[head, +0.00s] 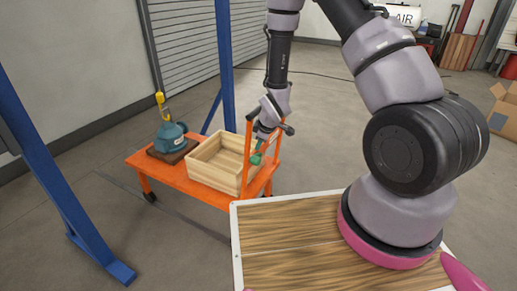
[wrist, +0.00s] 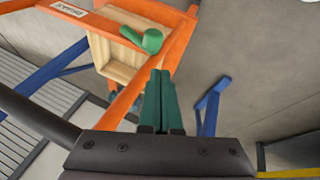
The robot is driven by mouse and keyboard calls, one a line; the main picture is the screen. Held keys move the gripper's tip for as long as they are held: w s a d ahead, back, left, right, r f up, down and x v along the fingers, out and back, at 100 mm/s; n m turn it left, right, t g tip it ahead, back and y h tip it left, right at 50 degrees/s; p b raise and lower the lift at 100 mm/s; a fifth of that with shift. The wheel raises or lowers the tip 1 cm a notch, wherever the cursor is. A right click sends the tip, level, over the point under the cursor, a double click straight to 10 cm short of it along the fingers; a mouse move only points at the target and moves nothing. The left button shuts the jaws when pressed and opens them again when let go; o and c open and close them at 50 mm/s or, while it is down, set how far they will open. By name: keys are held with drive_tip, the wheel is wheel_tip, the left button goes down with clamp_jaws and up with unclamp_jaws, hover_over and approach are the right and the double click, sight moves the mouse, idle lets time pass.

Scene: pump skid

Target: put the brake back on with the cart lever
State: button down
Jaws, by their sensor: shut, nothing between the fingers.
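The orange cart (head: 172,177) stands beyond my wooden-topped deck, with its upright handle frame at the near right end. The cart lever shows as a green rounded knob (wrist: 150,40) in the wrist view, by the orange frame; its green end (head: 256,159) also shows in the head view. My gripper (wrist: 161,72) has its dark green fingers shut together with nothing between them. In the wrist view the fingertips appear just below the knob, with a small visible gap. In the head view my gripper is at the handle frame, partly hidden by it. The lever's base is hidden.
An open wooden crate (head: 212,164) and a teal pump (head: 171,137) sit on the cart. A yellow hook (head: 160,98) hangs above the pump. Blue gantry posts (head: 50,170) stand left and behind. A white label (wrist: 68,9) is on the orange frame.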

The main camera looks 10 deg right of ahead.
drive_tip(key=shift+s+a+r, duration=0.1)
drive_tip(key=shift+s+r, duration=0.7)
drive_tip(key=shift+s, duration=0.05)
drive_tip(key=s+d+r+m, duration=0.1)
drive_tip(key=d+r+m, duration=0.3)
drive_tip(key=r, duration=0.9)
drive_tip(key=s+d+r+m, duration=0.1)
drive_tip(key=d+r+m, duration=0.3)
drive_tip(key=r, duration=1)
drive_tip(key=s+d+r+m+t, duration=0.1)
drive_tip(key=s+r+m, duration=0.3)
drive_tip(key=s+r, duration=0.4)
drive_tip(key=s+d+r+m+t, duration=0.1)
drive_tip(key=s+d+r+m, duration=0.3)
drive_tip(key=s+r, duration=0.5)
drive_tip(key=shift+s+r+m, duration=0.15)
drive_tip(key=shift+s+m, duration=0.45)
drive_tip(key=shift+s, duration=1.65)
